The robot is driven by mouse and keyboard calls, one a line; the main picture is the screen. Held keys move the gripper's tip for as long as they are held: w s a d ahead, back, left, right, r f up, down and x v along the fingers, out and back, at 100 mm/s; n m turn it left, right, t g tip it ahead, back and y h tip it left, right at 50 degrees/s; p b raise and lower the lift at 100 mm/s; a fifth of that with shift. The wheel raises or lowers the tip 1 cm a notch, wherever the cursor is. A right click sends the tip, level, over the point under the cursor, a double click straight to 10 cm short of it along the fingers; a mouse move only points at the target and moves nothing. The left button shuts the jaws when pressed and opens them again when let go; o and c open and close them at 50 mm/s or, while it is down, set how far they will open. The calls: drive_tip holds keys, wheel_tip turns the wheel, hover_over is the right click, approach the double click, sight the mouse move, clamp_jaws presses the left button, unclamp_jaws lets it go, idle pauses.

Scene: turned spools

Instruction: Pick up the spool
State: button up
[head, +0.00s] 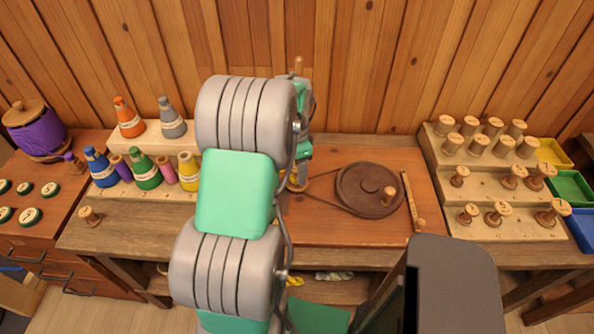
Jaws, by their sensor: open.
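Several turned wooden spools are in view, and I cannot tell which one is meant. One small spool (89,216) stands alone on the left part of the bench. Another spool-like wooden piece (388,196) stands on the dark round wheel (360,182). More spools stand on the stepped wooden rack (433,192) at the right, including a larger one (552,212) at its front right. My arm fills the middle of the view and reaches toward the back wall. Its links hide my gripper, so I cannot see the fingers or what is between them.
Coloured thread cones (145,173) stand on and before a pale step left of my arm. A wooden stick (410,195) lies right of the wheel. Yellow, green (568,186) and blue bins stand far right. A purple-wound spool (38,132) sits far left.

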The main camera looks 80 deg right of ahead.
drive_tip(key=shift+f, duration=0.5)
drive_tip(key=shift+c, duration=0.6)
drive_tip(key=c, duration=1.1)
drive_tip(key=shift+r, duration=0.2)
drive_tip(key=shift+c, duration=0.2)
